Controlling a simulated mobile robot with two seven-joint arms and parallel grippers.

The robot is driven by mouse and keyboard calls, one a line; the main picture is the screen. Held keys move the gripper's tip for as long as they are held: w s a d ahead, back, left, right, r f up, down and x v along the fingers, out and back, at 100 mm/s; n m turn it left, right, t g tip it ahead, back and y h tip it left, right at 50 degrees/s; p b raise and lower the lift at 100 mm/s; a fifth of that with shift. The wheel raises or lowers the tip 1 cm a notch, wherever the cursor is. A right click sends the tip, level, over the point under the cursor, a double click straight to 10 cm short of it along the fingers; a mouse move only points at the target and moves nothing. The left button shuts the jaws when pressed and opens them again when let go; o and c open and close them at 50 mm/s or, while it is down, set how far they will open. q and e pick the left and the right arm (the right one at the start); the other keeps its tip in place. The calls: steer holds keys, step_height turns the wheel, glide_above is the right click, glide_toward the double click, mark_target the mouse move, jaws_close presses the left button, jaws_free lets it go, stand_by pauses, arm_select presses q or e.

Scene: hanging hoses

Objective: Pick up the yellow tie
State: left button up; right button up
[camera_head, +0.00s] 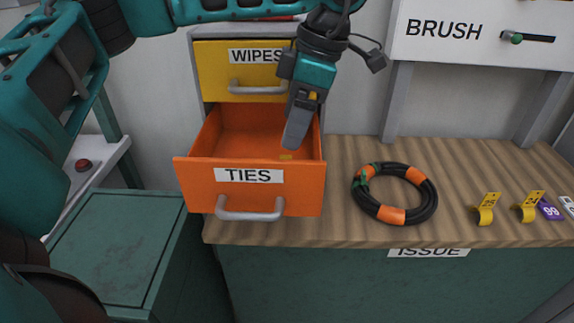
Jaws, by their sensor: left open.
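A small yellow piece, which looks like the yellow tie (286,157), shows low inside the open orange drawer labelled TIES (190,172). Most of it is hidden behind the drawer's front panel. My left gripper (294,138) points down into the drawer's right part, just above the yellow piece. It is open, though its fingers overlap from this angle. I cannot tell whether the fingertips touch the yellow piece. My right gripper is not in view.
A closed yellow WIPES drawer (216,70) is just above. A BRUSH panel (440,50) stands behind.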

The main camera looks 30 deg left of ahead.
mark_target(286, 156)
arm_select(q)
steer(key=x, duration=0.8)
steer(key=shift+w+d+p, duration=0.1)
steer(key=shift+d+p, duration=0.2)
steer(key=c, duration=1.1)
steer(key=shift+r, duration=0.1)
step_height(286, 156, up, 20)
steer(key=shift+f+p, duration=0.1)
steer(key=shift+p, duration=0.2)
